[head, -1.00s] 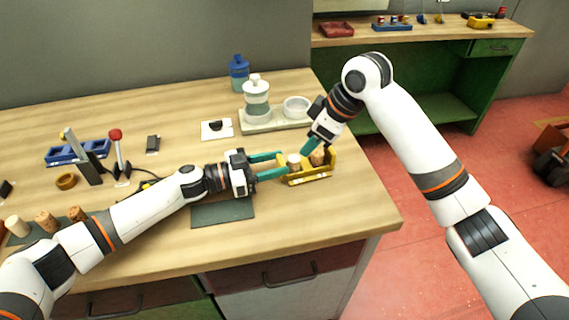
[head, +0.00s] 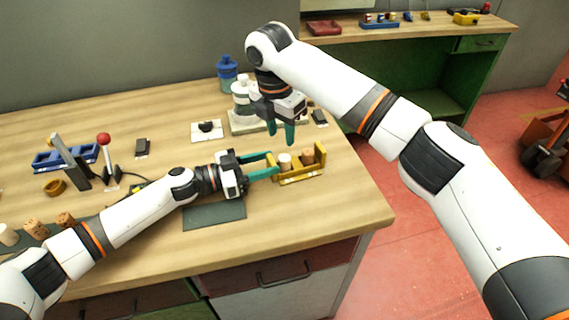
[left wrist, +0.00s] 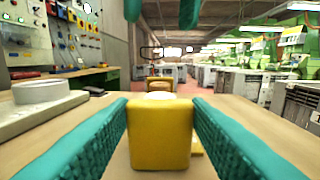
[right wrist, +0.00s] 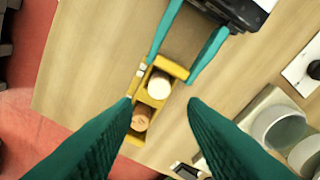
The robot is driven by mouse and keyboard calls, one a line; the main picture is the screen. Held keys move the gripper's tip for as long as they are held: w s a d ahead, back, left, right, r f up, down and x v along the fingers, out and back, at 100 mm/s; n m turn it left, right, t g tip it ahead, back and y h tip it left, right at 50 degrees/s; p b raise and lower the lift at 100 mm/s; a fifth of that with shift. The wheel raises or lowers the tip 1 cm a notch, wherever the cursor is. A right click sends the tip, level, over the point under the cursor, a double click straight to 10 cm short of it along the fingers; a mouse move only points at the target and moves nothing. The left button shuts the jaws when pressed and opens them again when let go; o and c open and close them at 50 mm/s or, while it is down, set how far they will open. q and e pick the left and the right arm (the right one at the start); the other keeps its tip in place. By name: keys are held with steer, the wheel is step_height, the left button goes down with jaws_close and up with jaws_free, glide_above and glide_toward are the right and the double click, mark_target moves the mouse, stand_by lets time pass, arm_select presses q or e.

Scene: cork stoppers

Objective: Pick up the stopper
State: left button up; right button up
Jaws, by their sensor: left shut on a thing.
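A yellow holder (head: 300,178) stands near the table's right edge. A pale-topped stopper (head: 284,161) and a brown cork stopper (head: 307,157) stand in its separate compartments; both show in the right wrist view (right wrist: 159,86) (right wrist: 141,117). My left gripper (head: 274,165) is shut on the holder's near end wall (left wrist: 160,130), one finger on each side. My right gripper (head: 283,134) is open and empty, above and behind the holder. In the right wrist view its fingers are wide apart, with the holder seen between them.
Several stoppers (head: 34,228) stand at the table's left. A dark mat (head: 215,215) lies in front of my left gripper. A white container (head: 243,98) and blue bottle (head: 228,75) stand at the back. A red-knobbed lever (head: 104,140) and blue rack (head: 52,158) are left.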

mark_target(284, 157)
steer(key=f, duration=0.8)
steer(key=shift+w+d, duration=0.3)
steer(key=shift+w, duration=0.05)
steer(key=c, duration=0.7)
